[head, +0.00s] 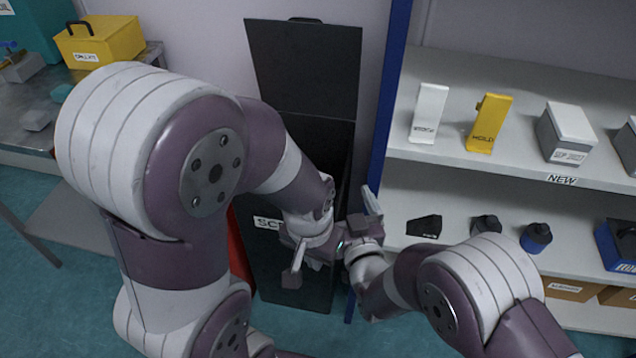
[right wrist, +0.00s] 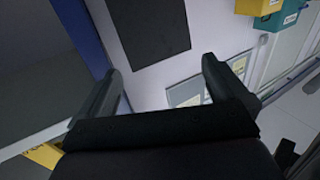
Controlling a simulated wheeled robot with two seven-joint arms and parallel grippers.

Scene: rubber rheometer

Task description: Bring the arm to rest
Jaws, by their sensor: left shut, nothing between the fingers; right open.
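My left arm comes in from the left and covers much of the head view. Its gripper (head: 294,268) is the lower one, in front of the dark scrap bin (head: 300,292); it is shut and nothing shows in it. My right gripper (head: 366,208) is just up and to the right of it, between the bin and the shelf. In the right wrist view my right gripper (right wrist: 165,72) has its two fingers wide apart with nothing between them. The two grippers look close together; I cannot tell whether they touch.
The shelf's blue upright (head: 389,95) stands right of the bin, whose lid (head: 303,65) is raised. The upper shelf holds a white holder (head: 429,112), a yellow holder (head: 489,122) and a grey box (head: 566,130). A yellow box (head: 100,40) stands on the left table.

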